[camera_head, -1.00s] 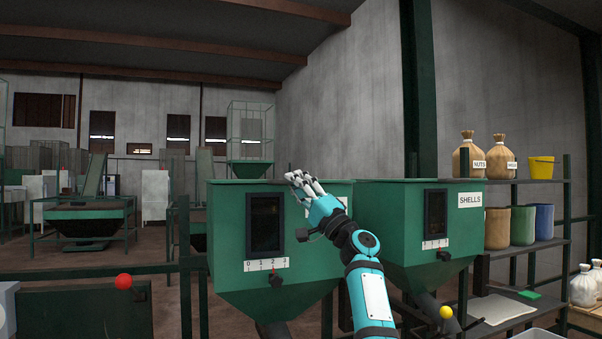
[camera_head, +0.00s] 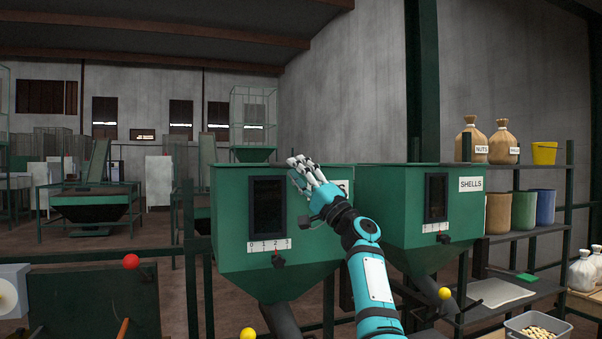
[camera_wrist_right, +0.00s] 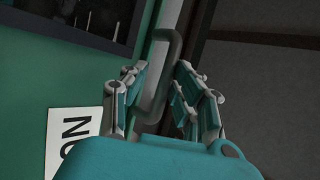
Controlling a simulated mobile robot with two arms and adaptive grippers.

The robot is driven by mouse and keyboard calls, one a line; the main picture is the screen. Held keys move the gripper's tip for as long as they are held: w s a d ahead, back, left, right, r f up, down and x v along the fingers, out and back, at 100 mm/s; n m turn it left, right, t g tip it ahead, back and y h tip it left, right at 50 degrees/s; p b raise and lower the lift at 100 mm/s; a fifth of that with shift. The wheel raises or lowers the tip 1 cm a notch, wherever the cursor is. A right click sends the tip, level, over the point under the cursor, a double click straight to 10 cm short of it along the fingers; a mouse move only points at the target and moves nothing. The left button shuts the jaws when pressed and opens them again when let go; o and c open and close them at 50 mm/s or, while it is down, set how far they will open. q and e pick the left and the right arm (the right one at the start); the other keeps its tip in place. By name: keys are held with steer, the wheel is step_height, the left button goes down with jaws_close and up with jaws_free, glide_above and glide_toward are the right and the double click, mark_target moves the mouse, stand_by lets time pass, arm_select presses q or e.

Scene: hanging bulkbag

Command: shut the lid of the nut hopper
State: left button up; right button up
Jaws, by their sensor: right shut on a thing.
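The nut hopper (camera_head: 230,205) is the left green hopper, with a dark window and a 0-3 scale on its front. Its lid cannot be made out apart from the top edge. My right gripper (camera_head: 305,165) is at the hopper's top front edge, right of the window, partly covering the label (camera_head: 343,187). In the right wrist view, a grey bar handle (camera_wrist_right: 172,38) beside the green panel (camera_wrist_right: 55,75) runs between the fingers (camera_wrist_right: 158,72). The gripper is shut on this handle. My left gripper is not in view.
The SHELLS hopper (camera_head: 395,205) stands close on the right. Shelves (camera_head: 525,166) with sacks and buckets are further right. A tray of nuts (camera_head: 515,334) is low at the right.

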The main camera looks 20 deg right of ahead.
steer(key=v, duration=1.2)
